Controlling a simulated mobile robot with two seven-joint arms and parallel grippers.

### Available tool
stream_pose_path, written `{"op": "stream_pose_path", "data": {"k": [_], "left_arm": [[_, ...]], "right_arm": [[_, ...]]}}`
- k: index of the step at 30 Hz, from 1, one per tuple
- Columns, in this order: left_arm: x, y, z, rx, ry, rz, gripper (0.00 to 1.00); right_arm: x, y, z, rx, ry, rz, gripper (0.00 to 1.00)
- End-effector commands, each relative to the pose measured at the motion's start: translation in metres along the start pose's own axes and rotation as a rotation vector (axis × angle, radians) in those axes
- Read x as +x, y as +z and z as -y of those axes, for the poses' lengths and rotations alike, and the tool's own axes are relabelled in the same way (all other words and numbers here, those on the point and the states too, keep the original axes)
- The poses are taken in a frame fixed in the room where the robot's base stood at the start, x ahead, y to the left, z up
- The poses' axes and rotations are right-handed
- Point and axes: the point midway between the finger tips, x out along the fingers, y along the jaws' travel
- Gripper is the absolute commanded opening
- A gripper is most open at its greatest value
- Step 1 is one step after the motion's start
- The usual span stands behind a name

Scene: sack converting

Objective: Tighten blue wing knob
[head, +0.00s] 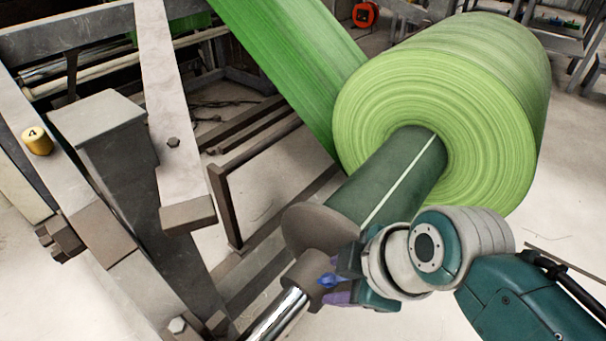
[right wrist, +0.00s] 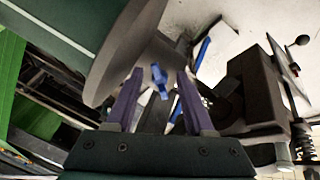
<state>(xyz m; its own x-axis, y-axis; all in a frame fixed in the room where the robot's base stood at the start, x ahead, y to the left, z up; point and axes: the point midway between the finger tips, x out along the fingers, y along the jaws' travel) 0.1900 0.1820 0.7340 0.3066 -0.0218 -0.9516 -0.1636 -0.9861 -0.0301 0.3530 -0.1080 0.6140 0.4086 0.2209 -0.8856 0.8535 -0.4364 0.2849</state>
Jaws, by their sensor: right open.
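The small blue wing knob (head: 328,280) sits on the brown collar (head: 304,270) at the near end of the roll's shaft. My right gripper (head: 338,284) is beside it, reaching in from the right. In the right wrist view the knob (right wrist: 159,81) shows between the two purple fingertips of my right gripper (right wrist: 160,82), with a gap on each side. The jaws are open and I see no contact. The knob's base is hard to make out. My left gripper is not in view.
A large green roll (head: 440,105) surrounds the dark green core (head: 390,180), with a brown cone (head: 318,226) at its near end. A bare steel shaft (head: 277,316) runs toward the lower left. A grey frame (head: 110,135) stands at left. More blue parts (right wrist: 201,54) show in the wrist view.

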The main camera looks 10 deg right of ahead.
Motion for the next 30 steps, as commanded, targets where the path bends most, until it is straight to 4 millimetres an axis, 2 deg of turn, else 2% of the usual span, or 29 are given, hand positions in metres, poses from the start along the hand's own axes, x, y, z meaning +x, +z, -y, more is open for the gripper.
{"op": "stream_pose_path", "data": {"k": [8,22,30], "left_arm": [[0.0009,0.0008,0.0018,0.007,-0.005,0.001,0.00],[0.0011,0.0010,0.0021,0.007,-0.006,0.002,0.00],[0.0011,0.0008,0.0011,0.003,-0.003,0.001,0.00]], "right_arm": [[0.0017,-0.0003,0.0001,0.000,-0.001,0.000,0.53],[0.0017,-0.0002,0.0003,0.000,-0.001,0.000,0.01],[0.0018,0.0001,0.0004,0.000,-0.001,0.001,0.00]]}}
